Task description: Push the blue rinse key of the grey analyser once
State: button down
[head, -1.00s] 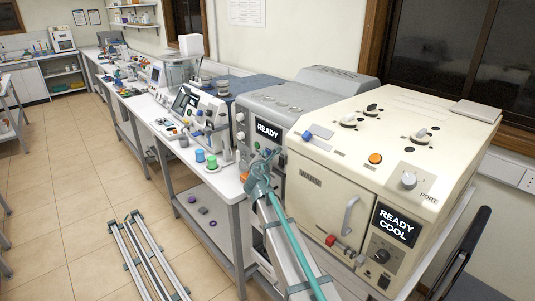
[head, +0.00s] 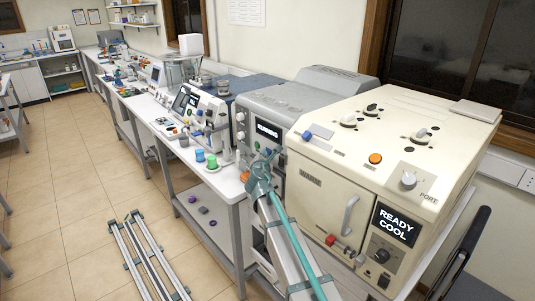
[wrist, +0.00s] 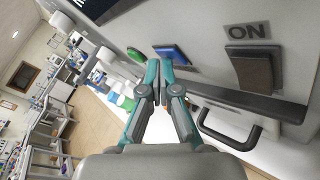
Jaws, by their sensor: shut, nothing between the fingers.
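The grey analyser (head: 283,97) stands between the white instrument and the large cream oven. Its dark screen (head: 267,131) shows small lettering that I cannot read. The blue rinse key (wrist: 176,54) is on its front panel in the wrist view, with a green round button (wrist: 135,54) to its left. My gripper (wrist: 160,65) is shut and empty, its fingertips at the left edge of the blue key. I cannot tell whether they touch it. In the head view my gripper (head: 262,165) is before the analyser's lower front and hides part of it.
A dark key (wrist: 250,68) under an "ON" label sits right of the blue key. A dark bar handle (wrist: 235,135) juts out below. The cream oven (head: 400,120) stands close on the right. Green and blue containers (head: 205,158) stand on the bench to the left.

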jog(key=shift+s+a, duration=0.5)
jog(key=s+a+b, duration=0.1)
jog(key=a, duration=0.1)
jog(key=s+a, duration=0.1)
jog(key=s, duration=0.1)
jog(key=shift+s+a+b, duration=0.2)
jog(key=shift+a+b, duration=0.15)
jog(key=shift+r, duration=0.1)
dwell(0.7)
